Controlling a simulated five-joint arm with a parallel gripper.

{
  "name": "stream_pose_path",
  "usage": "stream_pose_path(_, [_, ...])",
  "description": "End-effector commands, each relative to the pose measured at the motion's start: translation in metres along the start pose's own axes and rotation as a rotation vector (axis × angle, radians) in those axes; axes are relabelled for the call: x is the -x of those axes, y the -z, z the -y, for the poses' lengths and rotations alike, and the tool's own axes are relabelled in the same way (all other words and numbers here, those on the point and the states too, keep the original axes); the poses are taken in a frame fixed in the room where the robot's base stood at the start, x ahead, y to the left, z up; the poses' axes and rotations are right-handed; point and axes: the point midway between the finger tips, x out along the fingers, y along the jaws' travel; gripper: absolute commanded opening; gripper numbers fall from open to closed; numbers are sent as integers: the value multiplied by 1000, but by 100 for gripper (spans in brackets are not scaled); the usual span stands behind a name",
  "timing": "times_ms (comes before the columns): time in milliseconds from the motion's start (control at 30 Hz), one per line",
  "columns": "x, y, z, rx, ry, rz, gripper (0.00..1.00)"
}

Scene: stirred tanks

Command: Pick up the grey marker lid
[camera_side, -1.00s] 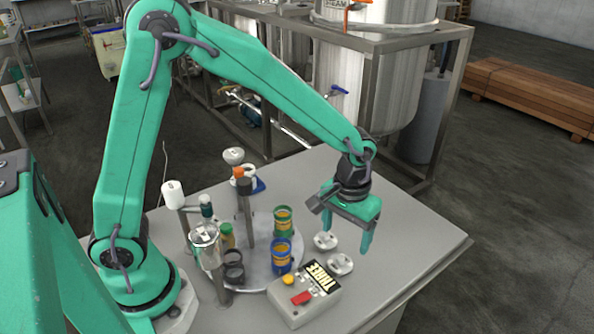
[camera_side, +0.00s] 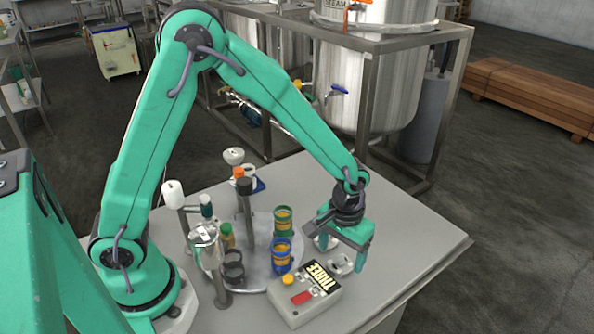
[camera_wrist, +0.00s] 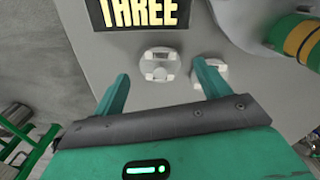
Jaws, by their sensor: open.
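Two pale grey-white round lids with raised grips lie flat on the bench. One lid (camera_wrist: 159,65) has a small dark mark on its grip and shows between the fingertips in the wrist view; it appears to be the nearer lid (camera_side: 341,264) in the side view. The other lid (camera_wrist: 209,76) is partly behind the right finger, and the arm partly hides it in the side view. I cannot tell which is the marker lid. My gripper (camera_side: 342,250) is open, pointing down above the lids, with nothing between its fingers (camera_wrist: 162,74).
A control box (camera_side: 303,293) labelled THREE stands close by the lids. A round plate (camera_side: 256,275) carries blue-yellow (camera_side: 281,256) and green-yellow (camera_side: 283,221) cups close on the left. Posts and small vessels stand further left. The bench (camera_side: 410,245) is clear to the right.

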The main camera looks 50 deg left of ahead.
Motion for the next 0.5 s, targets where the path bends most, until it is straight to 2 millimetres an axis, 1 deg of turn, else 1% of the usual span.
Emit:
stream_pose_path(33, [-6, 0, 0, 0, 2, 3, 75])
stream_pose_path(200, [-18, 0, 0, 0, 1, 2, 75])
stream_pose_path(500, [-20, 0, 0, 0, 0, 0, 75])
